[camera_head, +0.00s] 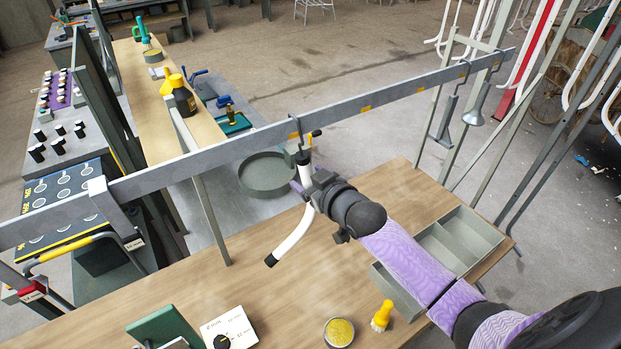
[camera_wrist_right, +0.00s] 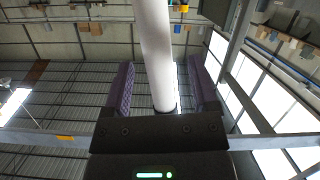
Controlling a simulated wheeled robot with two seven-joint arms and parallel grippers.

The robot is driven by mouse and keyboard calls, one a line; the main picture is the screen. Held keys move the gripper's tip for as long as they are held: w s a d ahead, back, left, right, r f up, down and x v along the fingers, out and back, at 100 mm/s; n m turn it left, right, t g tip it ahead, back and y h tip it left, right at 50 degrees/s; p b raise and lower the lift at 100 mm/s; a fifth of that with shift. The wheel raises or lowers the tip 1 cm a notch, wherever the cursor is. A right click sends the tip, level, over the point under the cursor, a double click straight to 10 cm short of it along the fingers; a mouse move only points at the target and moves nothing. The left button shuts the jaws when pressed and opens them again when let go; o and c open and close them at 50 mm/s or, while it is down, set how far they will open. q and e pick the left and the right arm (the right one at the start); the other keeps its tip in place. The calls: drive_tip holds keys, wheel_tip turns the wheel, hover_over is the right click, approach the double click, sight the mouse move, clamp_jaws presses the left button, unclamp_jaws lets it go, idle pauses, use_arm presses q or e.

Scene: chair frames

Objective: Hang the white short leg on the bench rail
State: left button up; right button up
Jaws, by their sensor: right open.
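The white short leg (camera_head: 292,238) is a slightly bent white tube with a black foot at its lower end. It hangs tilted below the grey bench rail (camera_head: 225,158), directly under a dark hook (camera_head: 296,130); the exact contact at its top is too small to tell. My right gripper (camera_head: 306,184) is at the upper part of the leg, in front of the rail. In the right wrist view the white leg (camera_wrist_right: 156,55) stands between the two purple fingers (camera_wrist_right: 163,92), with a gap on both sides, so the gripper is open around it. My left gripper is out of view.
The wooden bench (camera_head: 210,288) holds a grey divided tray (camera_head: 462,240), a yellow brush (camera_head: 381,316) and a round yellow tin (camera_head: 340,331). A round grey tray (camera_head: 266,174) is behind.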

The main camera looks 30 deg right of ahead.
idle(0.4)
drive_tip(key=p+v, duration=0.6)
drive_tip(key=v, duration=0.2)
